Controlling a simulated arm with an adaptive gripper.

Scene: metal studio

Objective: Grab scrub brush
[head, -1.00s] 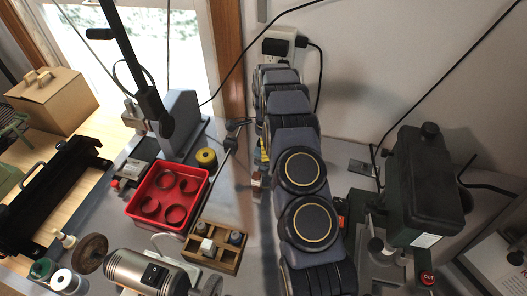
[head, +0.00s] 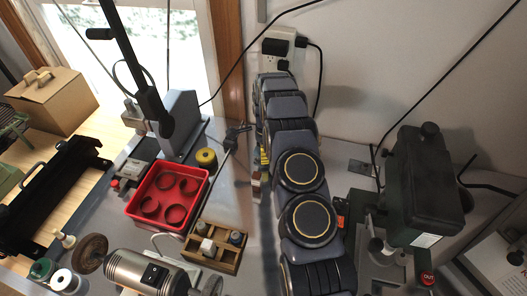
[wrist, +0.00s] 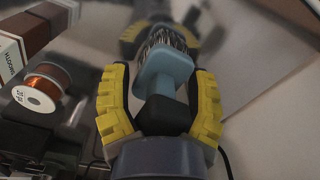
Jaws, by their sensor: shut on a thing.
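The scrub brush (wrist: 170,70) shows in the wrist view, with a pale blue body and dark and light bristles at its far end. My gripper (wrist: 160,77) has yellow ribbed fingers on both sides of the brush and is shut on it. The bristle end points away from my palm. Whether the brush touches the surface behind it is unclear. In the head view my arm hides the brush, and only a bit of yellow finger shows beside the arm.
In the wrist view, a spool of copper wire (wrist: 42,88) and a brown and white box (wrist: 35,30) stand to the left. In the head view, a red tray (head: 168,193), wooden organizer (head: 214,247) and bench grinder (head: 147,273) are left of my arm; a dark green machine (head: 427,185) stands right.

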